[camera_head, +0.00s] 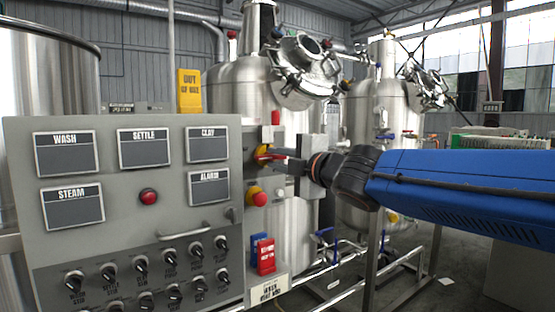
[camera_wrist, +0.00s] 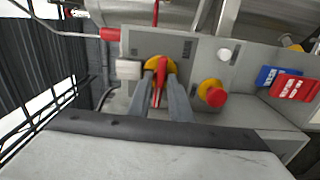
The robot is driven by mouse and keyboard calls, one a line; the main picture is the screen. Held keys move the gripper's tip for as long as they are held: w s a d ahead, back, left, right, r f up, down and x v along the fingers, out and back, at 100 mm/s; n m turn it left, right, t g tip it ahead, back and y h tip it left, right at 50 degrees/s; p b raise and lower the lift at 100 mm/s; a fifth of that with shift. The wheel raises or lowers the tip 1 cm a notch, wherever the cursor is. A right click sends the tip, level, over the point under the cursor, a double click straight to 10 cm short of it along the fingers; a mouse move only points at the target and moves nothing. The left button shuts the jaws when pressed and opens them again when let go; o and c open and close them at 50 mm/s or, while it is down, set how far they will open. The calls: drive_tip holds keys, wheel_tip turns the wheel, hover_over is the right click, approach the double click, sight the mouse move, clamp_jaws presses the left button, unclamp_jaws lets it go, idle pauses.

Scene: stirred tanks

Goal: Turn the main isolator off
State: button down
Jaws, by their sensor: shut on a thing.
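The main isolator (camera_head: 261,150) is a red handle on a yellow round plate, on the narrow right-hand face of the grey control panel. It also shows in the wrist view (camera_wrist: 161,66), with the red handle between my two grey fingers. My gripper (camera_head: 277,158) reaches the isolator from the right in the head view. In the wrist view my gripper (camera_wrist: 163,84) is shut on the red handle, one finger on each side. The fingers hide part of the handle, and its pointer marking cannot be read.
A red emergency button on yellow (camera_head: 256,196) sits just below the isolator; it lies to its right in the wrist view (camera_wrist: 212,93). Blue (camera_head: 259,243) and red tags (camera_head: 266,256) hang lower. A white block (camera_wrist: 129,69) is close beside the isolator. Steel tanks (camera_head: 240,95) stand behind.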

drive_tip(key=shift+f+n, duration=0.1)
drive_tip(key=shift+n, duration=0.2)
drive_tip(key=c, duration=1.8)
unclamp_jaws()
drive_tip(key=shift+s+d, duration=0.3)
drive_tip(key=shift+s, duration=0.15)
drive_tip(key=v, duration=1.6)
drive_tip(key=shift+s+d, duration=0.1)
drive_tip(key=shift+s, duration=0.05)
